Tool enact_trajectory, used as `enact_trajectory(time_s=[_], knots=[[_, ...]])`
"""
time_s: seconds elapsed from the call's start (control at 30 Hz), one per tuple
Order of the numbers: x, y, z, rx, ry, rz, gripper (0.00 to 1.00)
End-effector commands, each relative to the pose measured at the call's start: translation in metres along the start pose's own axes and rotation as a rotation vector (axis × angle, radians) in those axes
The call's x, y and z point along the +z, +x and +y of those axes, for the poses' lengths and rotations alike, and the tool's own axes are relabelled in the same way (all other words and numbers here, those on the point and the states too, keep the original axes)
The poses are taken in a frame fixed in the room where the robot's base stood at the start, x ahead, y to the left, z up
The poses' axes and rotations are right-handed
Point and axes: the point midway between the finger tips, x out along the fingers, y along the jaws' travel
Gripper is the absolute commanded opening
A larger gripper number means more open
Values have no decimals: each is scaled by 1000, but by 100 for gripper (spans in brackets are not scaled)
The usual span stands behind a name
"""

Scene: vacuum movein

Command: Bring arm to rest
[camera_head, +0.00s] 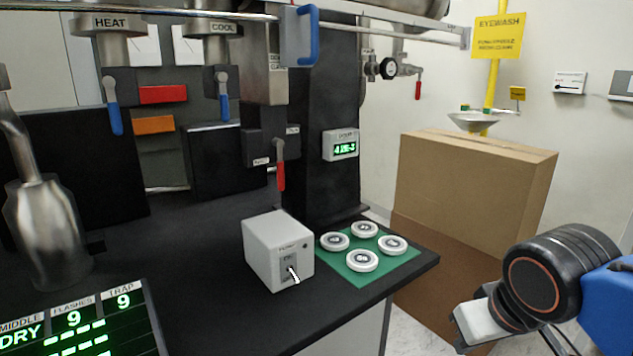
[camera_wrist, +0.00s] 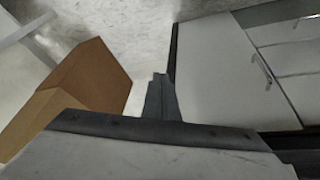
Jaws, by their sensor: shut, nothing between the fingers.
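My arm is at the lower right of the head view, with my gripper (camera_head: 478,328) beyond the dark wrist joint, low and to the right of the black bench (camera_head: 190,280). In the wrist view my gripper's fingers (camera_wrist: 160,88) are together, with nothing between them. They point over open floor, between the cardboard boxes and the white cabinet. No part of my gripper touches anything that I can see.
Cardboard boxes (camera_head: 475,185) stand behind my arm and show in the wrist view (camera_wrist: 85,80). A white cabinet (camera_wrist: 225,65) is at right there. On the bench are a white switch box (camera_head: 270,245) and several white discs (camera_head: 362,260) on a green mat (camera_head: 340,267).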

Motion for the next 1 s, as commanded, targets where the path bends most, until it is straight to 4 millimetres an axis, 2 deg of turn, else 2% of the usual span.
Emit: enact_trajectory(time_s=[0.2,0.4,1.0], knots=[[20,19,18,4,83,-16,0],[34,31,27,5,137,-20,0],[40,36,31,4,158,-21,0]])
